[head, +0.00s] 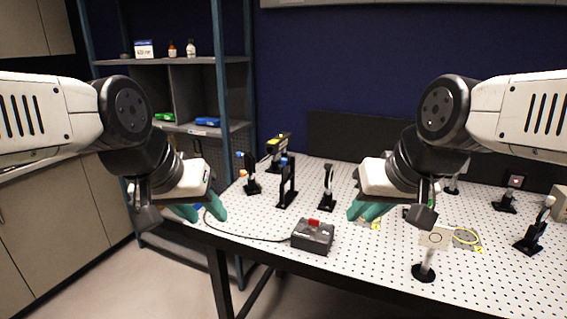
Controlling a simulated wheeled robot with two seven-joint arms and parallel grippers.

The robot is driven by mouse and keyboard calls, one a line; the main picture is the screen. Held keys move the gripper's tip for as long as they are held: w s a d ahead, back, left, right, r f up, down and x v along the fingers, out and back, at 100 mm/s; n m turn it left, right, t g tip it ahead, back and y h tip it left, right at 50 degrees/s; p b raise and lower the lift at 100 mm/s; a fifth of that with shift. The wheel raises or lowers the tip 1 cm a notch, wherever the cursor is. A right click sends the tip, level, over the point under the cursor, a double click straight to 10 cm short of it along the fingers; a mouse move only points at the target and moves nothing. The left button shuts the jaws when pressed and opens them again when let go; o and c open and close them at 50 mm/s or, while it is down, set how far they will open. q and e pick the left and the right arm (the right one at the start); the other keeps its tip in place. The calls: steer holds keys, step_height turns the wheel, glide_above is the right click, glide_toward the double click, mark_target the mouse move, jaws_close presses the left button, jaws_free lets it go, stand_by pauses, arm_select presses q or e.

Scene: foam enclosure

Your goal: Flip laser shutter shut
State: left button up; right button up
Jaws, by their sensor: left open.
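A dark grey box (312,237) with a red switch (314,222) on top sits near the front edge of the perforated optical table (290,217). A black cable runs from it to the left. I cannot tell which way the switch is tipped. My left gripper (202,212) is open and empty at the table's left front corner, left of the box and apart from it. My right gripper (366,210) hangs above the table, right of the box and apart from it. Its teal fingertips overlap in this view, so its opening is unclear.
Black optic mounts (288,185) and a yellow-topped device (278,150) stand behind the box. A post with a white card (436,238) stands to its right at the front. Another mount (535,232) is far right.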

steer(key=w, duration=0.2)
steer(key=w+a+r+n, duration=0.1)
steer(key=w, duration=0.2)
steer(key=w+r+n, duration=0.1)
steer(key=w, duration=0.2)
steer(key=shift+w+a, duration=0.25)
jaws_close()
steer(key=w+a+n, duration=0.3)
steer(key=w+a, duration=0.5)
steer(key=w, duration=0.3)
steer(key=w+a+f+n+t+h, duration=0.1)
steer(key=w+a+n, duration=0.3)
steer(key=w+a, duration=0.4)
steer(key=w, duration=0.3)
steer(key=shift+w+f+h, duration=0.15)
steer(key=shift+f+h, duration=0.15)
